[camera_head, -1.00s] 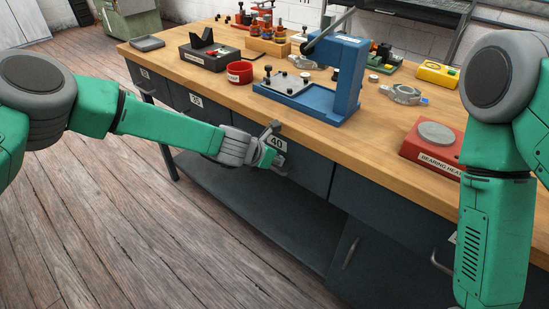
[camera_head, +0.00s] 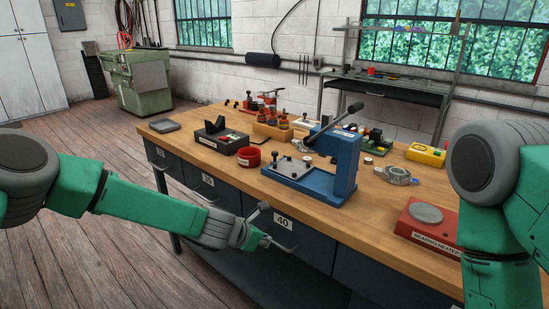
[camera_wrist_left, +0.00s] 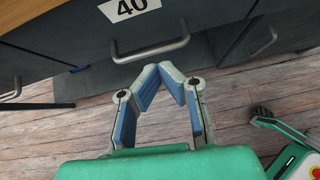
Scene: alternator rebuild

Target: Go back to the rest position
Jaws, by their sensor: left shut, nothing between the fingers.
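My left gripper (camera_head: 266,240) is in front of the dark drawer labelled 40 (camera_head: 308,241), below the bench top. In the left wrist view its two blue-padded fingers (camera_wrist_left: 171,68) meet at the tips with nothing between them. The drawer's grey handle (camera_wrist_left: 151,50) is just beyond the tips and not between the fingers. The drawer looks shut. My right arm comes down at the right edge of the head view, and its gripper is outside that frame. A small dark claw-like part (camera_wrist_left: 263,112) at the right of the wrist view may be my right gripper; its state is unclear.
The wooden floor (camera_head: 95,255) left of the bench is clear.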

